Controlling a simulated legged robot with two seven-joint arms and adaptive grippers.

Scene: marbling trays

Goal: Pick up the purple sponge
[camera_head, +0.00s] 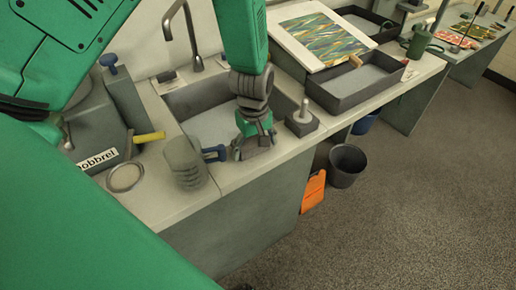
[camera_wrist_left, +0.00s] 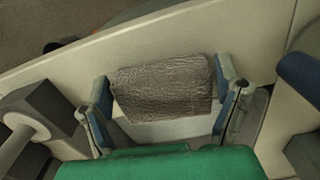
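No clearly purple sponge shows. In the left wrist view, a grey-brown, rough-textured block (camera_wrist_left: 162,88), possibly the sponge, lies at the pale counter edge between the fingers of my left gripper (camera_wrist_left: 165,95). The fingers are spread, one at each end of the block, very close to it; I cannot tell whether they touch. In the head view my left gripper (camera_head: 252,148) points down at the front rim of the sink, and its fingers mostly hide the block. My right gripper is not in view.
The sink (camera_head: 205,125) lies behind the gripper. A grey block with a peg (camera_head: 302,118) is close right. A dark tray (camera_head: 355,88) is farther right; a bin (camera_head: 346,166) stands on the floor.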

